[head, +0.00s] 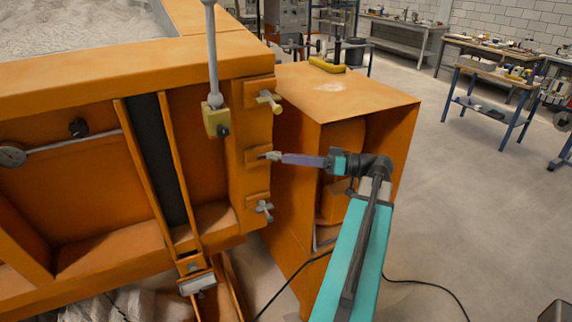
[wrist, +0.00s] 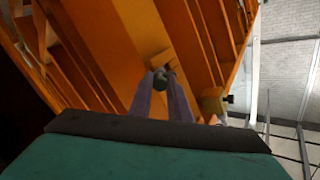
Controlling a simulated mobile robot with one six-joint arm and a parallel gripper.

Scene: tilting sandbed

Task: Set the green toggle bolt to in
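The green toggle bolt (wrist: 160,81) shows in the wrist view as a small dark green knob between the tips of my two purple fingers. My gripper (wrist: 161,84) appears to be shut on it, one fingertip against each side. In the head view my gripper (head: 283,158) comes from the right and meets the middle one of three bolts on the end post of the orange frame (head: 235,180). There the bolt (head: 272,156) shows only as a small greyish end at the fingertips, and its green colour cannot be made out. How far in it sits is not clear.
A pale toggle bolt (head: 270,100) sits above on the post and another (head: 265,208) below. A grey rod with a yellow block (head: 216,120) hangs left of the post. An orange cabinet (head: 350,95) stands right behind my gripper.

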